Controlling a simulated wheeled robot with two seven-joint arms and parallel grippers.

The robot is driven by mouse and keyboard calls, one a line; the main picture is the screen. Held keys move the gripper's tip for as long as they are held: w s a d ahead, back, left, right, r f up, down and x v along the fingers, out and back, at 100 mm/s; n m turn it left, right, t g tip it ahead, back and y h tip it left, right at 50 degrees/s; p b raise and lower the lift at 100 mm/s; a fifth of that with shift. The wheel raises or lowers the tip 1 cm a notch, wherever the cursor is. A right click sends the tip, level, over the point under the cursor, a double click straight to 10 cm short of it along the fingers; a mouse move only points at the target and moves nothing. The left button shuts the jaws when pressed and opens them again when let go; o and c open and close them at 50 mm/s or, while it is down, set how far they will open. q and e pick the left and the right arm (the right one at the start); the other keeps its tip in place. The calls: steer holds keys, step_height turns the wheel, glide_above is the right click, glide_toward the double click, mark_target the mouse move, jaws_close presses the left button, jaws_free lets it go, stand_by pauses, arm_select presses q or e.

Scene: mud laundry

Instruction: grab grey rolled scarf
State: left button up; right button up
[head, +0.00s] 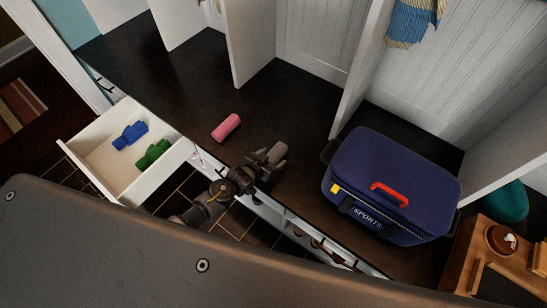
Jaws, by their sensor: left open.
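My left gripper (263,161) reaches over the dark bench top near its front edge, in the middle of the head view. Its jaws are open. A small grey rounded shape (278,151) shows right at the fingertips and looks like the grey rolled scarf. The gripper partly hides it, and I cannot tell whether they touch. My right gripper is not in view.
A pink roll (227,127) lies on the bench (200,85) left of the gripper. An open white drawer (172,170) holds a blue roll (131,134) and a green roll (154,154). A blue sports bag (415,175) stands right. White dividers (252,45) rise behind.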

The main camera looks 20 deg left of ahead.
mark_target(278, 148)
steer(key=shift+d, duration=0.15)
arm_select(q)
steer(key=c, duration=1.1)
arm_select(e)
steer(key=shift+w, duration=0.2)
arm_select(q)
steer(key=shift+r, duration=0.1)
steer(key=shift+r, duration=0.5)
step_height(278, 148, up, 3)
steer(key=shift+s+f+p, duration=0.15)
steer(key=shift+f+p, duration=0.05)
steer(key=shift+p, duration=0.35)
steer(key=v, duration=0.5)
steer(key=d+r+v, duration=0.1)
steer(key=v, duration=0.5)
steer(key=d+p+v, duration=0.1)
steer(key=v, duration=0.4)
steer(key=shift+s+r, duration=0.15)
steer(key=shift+r, duration=0.2)
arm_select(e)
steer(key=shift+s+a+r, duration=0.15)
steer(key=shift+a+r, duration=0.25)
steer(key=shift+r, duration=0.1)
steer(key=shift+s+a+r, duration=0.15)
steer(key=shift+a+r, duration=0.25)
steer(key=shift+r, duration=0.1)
